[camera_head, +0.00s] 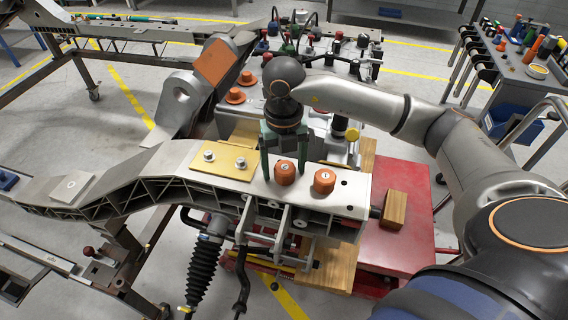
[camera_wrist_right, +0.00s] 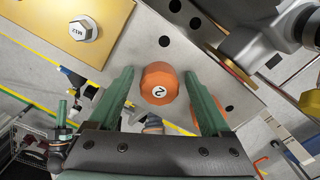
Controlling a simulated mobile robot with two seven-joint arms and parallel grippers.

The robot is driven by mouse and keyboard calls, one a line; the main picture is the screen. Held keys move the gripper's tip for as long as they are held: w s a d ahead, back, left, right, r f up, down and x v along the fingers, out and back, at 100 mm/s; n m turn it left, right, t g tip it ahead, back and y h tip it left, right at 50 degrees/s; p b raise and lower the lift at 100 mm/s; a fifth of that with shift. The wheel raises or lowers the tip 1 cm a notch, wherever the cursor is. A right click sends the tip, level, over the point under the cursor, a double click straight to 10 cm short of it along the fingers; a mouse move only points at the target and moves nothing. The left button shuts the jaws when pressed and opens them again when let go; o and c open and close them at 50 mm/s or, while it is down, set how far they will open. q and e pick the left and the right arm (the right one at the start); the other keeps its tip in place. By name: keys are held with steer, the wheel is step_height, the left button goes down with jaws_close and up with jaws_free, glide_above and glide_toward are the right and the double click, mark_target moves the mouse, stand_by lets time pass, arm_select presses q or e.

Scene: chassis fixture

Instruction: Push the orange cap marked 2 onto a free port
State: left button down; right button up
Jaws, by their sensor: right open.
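The orange cap marked 2 (camera_wrist_right: 159,83) is between the open fingers of my right gripper (camera_wrist_right: 166,88) in the wrist view, with a gap on either side. In the head view my right gripper (camera_head: 284,176) points down over the beam, and an orange cap (camera_head: 285,172) stands between its fingertips. A second orange cap (camera_head: 324,180) stands just to the right on the same beam; its mark is too small to read. The beam's grey top (camera_wrist_right: 130,62) has several dark round holes, one (camera_wrist_right: 164,41) close beyond the cap.
A yellow plate (camera_head: 222,174) with two bolts lies on the beam to the left. A wooden block (camera_head: 395,209) and red surface (camera_head: 400,240) are at the right. Behind stand an orange-faced bracket (camera_head: 214,62) and a crowded fixture.

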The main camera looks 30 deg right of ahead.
mark_target(280, 165)
step_height(280, 165, up, 13)
steer(key=shift+w+a+f+p, duration=0.25)
steer(key=shift+a+p, duration=0.1)
steer(key=shift+p, duration=0.1)
steer(key=shift+s, duration=0.1)
